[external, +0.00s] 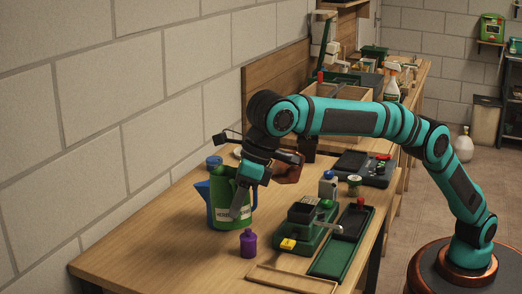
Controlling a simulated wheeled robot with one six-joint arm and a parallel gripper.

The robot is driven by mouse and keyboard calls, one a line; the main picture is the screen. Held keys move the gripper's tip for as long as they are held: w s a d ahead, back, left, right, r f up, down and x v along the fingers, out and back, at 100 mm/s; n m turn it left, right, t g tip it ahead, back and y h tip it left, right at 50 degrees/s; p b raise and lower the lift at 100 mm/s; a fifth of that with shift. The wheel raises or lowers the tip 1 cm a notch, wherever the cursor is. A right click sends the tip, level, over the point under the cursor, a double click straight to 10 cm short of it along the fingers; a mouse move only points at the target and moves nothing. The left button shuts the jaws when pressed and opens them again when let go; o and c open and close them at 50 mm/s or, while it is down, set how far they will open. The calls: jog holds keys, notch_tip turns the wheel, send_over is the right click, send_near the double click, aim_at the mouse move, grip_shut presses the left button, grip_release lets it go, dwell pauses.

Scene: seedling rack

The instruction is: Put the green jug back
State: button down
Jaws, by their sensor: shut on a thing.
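The green jug (222,191) stands upright at the left part of the wooden bench, with a white label on its front. My gripper (241,207) points down at the jug's right side and is shut on it; the exact grip is partly hidden by the fingers. The jug's base is at or very near the bench top; I cannot tell if it touches. A blue jug (203,193) shows behind and left of the green jug, mostly hidden by it.
A purple bottle (248,243) stands just in front of the green jug. A green device with a yellow part (299,228), a dark green tray (341,245) and a shallow wooden frame (292,280) lie to the right. The bench's front left corner (150,258) is bare.

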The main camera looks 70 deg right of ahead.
jog(key=shift+s+a+f+t+h+b, duration=0.15)
jog(key=shift+a+f+t+h+b, duration=0.1)
jog(key=shift+f, duration=0.25)
jog(key=shift+s+a+f+t+h+b, duration=0.15)
jog(key=shift+f+h+b, duration=0.15)
jog(key=shift+f, duration=0.25)
jog(key=shift+s+a+f+t+h+b, duration=0.15)
jog(key=shift+f+t+h+b, duration=0.1)
jog(key=shift+f, duration=0.25)
